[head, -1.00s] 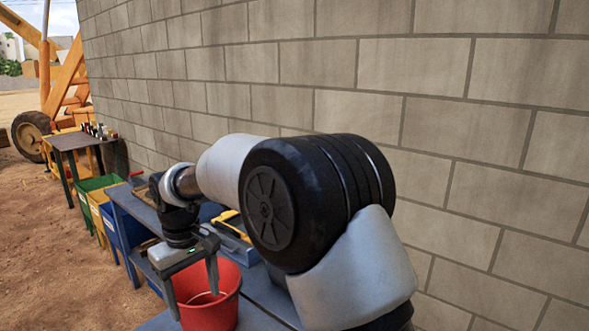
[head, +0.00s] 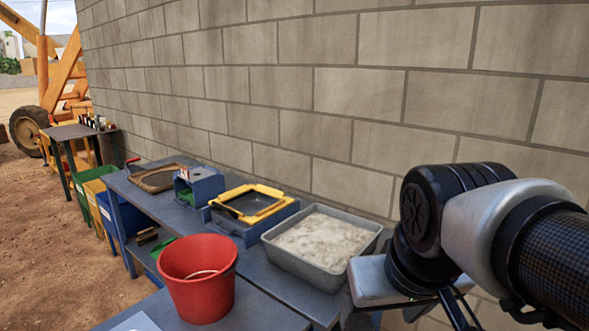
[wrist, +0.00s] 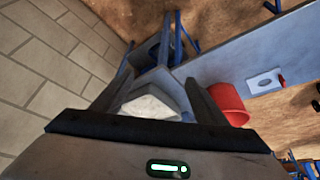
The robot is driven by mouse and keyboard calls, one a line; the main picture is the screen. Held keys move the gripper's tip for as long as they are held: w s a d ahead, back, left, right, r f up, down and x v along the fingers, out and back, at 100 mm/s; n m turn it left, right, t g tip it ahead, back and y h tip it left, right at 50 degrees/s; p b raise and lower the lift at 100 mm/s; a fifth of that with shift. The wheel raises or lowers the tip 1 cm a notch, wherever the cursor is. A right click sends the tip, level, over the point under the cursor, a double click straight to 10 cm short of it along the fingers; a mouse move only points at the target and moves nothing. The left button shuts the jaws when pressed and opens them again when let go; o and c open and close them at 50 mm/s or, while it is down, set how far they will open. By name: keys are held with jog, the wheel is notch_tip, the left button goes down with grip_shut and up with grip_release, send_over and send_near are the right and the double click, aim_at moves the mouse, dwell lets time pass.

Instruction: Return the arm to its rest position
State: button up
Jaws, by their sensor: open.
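My arm (head: 445,225) is folded at the right side of the head view, beside the bench and in front of the block wall. My gripper (wrist: 160,68) shows in the wrist view with its two fingers spread apart and nothing held between them. In the head view I cannot clearly make out the fingers, which are hidden or cut off at the lower right.
A red bucket (head: 198,280) stands on the near bench, beside a grey tray of pale powder (head: 322,240). A yellow-framed box (head: 250,212), a blue machine (head: 198,186) and a brown tray (head: 157,178) stand farther back. The block wall (head: 300,90) runs behind the bench.

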jog(key=s+d+f+m, duration=0.1)
jog(key=s+d+f, duration=0.1)
jog(key=s+f, duration=0.1)
notch_tip(320, 180, up, 16)
jog(key=p, duration=1.5)
jog(key=shift+t, duration=0.3)
jog(key=shift+a, duration=0.1)
